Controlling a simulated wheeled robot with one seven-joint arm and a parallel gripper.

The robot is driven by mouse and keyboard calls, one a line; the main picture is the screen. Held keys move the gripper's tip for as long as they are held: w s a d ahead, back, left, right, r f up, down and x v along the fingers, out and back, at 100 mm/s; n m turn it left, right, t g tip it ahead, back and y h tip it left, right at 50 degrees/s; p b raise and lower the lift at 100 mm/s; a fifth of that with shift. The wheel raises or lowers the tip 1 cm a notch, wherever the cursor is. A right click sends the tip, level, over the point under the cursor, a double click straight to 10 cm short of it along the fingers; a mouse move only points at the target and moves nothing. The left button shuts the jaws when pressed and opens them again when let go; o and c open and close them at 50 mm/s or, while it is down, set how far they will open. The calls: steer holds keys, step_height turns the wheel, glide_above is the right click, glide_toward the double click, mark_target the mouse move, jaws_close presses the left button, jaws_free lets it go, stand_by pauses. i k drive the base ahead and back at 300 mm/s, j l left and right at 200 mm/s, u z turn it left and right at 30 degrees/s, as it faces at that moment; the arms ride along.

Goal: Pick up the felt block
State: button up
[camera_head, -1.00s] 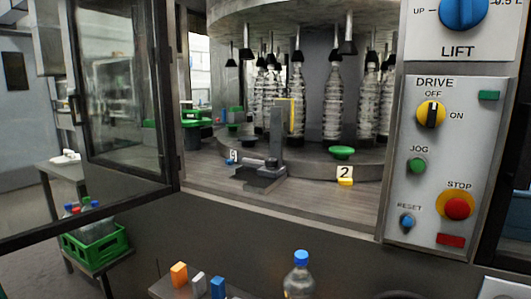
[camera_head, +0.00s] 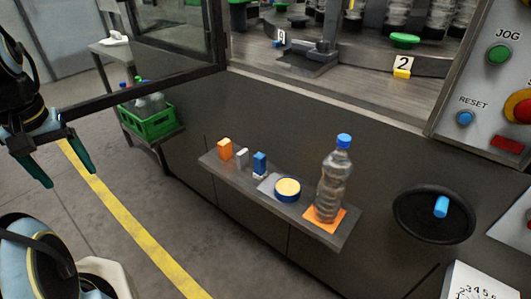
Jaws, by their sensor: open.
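The grey-white one looks most like felt, but I cannot tell the material for sure. My gripper (camera_head: 62,165) is at the left edge of the view, its two teal fingers apart and nothing between them. It is well to the left of the shelf, apart from all the blocks.
A yellow-topped round tin (camera_head: 288,188) and a blue-capped bottle (camera_head: 334,182) on an orange mat share the shelf. A black round tray (camera_head: 420,233) holds a blue cylinder (camera_head: 441,206). A green crate (camera_head: 150,122) stands behind. The open glass door (camera_head: 165,40) hangs above.

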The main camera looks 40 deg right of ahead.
mark_target(260, 174)
steer(key=z, duration=1.5)
steer(key=i+u, duration=0.15)
steer(key=u, duration=0.2)
steer(key=i+j+u, duration=0.1)
steer(key=u, duration=0.25)
steer(key=i+u, duration=0.15)
steer(key=u, duration=0.2)
